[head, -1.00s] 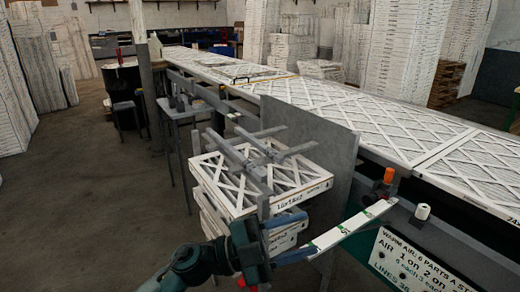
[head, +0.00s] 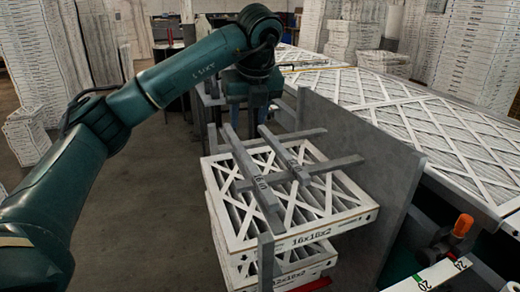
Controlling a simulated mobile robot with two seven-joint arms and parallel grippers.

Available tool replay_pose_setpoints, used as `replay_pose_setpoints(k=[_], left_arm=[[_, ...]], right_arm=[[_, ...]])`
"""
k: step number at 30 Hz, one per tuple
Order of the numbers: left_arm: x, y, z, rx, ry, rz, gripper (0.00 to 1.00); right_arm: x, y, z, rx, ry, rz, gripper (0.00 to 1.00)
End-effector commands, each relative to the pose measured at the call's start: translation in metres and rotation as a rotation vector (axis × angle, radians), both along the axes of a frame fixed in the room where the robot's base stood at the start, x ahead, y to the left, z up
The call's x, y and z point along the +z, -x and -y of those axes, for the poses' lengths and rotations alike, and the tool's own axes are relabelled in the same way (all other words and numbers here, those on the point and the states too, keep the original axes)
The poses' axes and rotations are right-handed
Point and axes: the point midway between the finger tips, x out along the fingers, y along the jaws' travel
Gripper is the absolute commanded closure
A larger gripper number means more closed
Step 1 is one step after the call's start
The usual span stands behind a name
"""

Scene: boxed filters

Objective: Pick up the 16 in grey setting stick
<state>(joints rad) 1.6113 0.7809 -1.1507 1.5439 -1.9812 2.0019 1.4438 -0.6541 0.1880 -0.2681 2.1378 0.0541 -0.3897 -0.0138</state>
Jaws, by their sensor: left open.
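Two long grey sticks lie on top of the stacked filters: a left grey stick (head: 244,167) and a right grey stick (head: 284,152). Each has small dark marking on it, too small to read surely, so I cannot tell which is the 16 in one. They rest against grey crossbars (head: 333,165). My left gripper (head: 253,115) is open, pointing down at the far ends of the sticks. Its fingers are partly hidden by its own body, and I see nothing held. My right gripper is not in view.
White boxed filters (head: 306,239), the top one marked 16x16x2, stand under the sticks. A grey upright panel (head: 375,165) rises close on the right. Beyond it is a long bench of filters (head: 440,130). A numbered white strip (head: 432,277) and an orange-topped knob (head: 463,225) are at lower right.

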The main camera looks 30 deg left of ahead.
Motion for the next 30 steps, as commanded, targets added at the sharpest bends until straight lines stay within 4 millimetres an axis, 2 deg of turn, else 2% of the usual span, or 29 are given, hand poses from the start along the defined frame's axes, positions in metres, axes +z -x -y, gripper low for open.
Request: replay_pose_setpoints(k=[2, 6, 12, 20, 30], left_arm=[[-0.005, 0.0, -0.005, 0.014, -0.008, -0.001, 0.55], [-0.03, -0.006, -0.011, 0.015, -0.007, -0.007, 0.55], [-0.058, -0.015, -0.022, 0.013, -0.007, -0.004, 0.55], [-0.076, -0.022, -0.027, 0.012, -0.007, -0.003, 0.55], [-0.116, -0.037, -0.037, 0.01, -0.007, -0.002, 0.55]], right_arm=[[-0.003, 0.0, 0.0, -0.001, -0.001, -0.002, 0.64], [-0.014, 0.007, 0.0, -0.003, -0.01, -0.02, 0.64], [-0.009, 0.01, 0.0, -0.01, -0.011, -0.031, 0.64], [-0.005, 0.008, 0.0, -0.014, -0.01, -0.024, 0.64], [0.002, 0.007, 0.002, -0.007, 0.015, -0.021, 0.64]])
